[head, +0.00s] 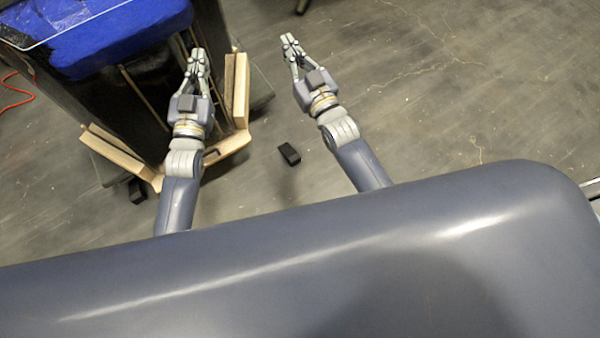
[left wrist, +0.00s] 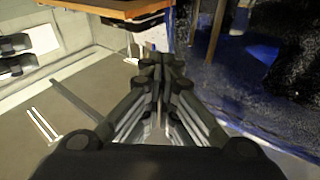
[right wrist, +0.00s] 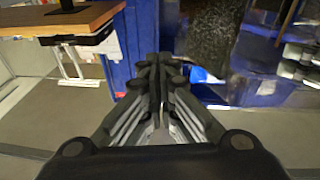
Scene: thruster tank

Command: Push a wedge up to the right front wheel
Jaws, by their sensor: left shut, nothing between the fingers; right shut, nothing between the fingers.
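A small black block, which looks like a wedge (head: 290,154), lies on the floor between my two forearms in the head view. A second dark block (head: 137,190) lies by the lower left corner of the wooden frame. A third dark piece (head: 302,6) shows at the top edge. My left gripper (head: 198,54) is shut and empty, over the right side of the dark cart. My right gripper (head: 289,41) is shut and empty, over open floor right of the cart. Neither gripper is at a wedge. I cannot make out a wheel clearly.
The dark cart (head: 90,95) carries a blue cover (head: 120,35) and has a wooden frame (head: 241,90) at its base. Bare floor (head: 430,90) lies to the right. A red cable (head: 14,98) lies at the far left. My own body fills the bottom.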

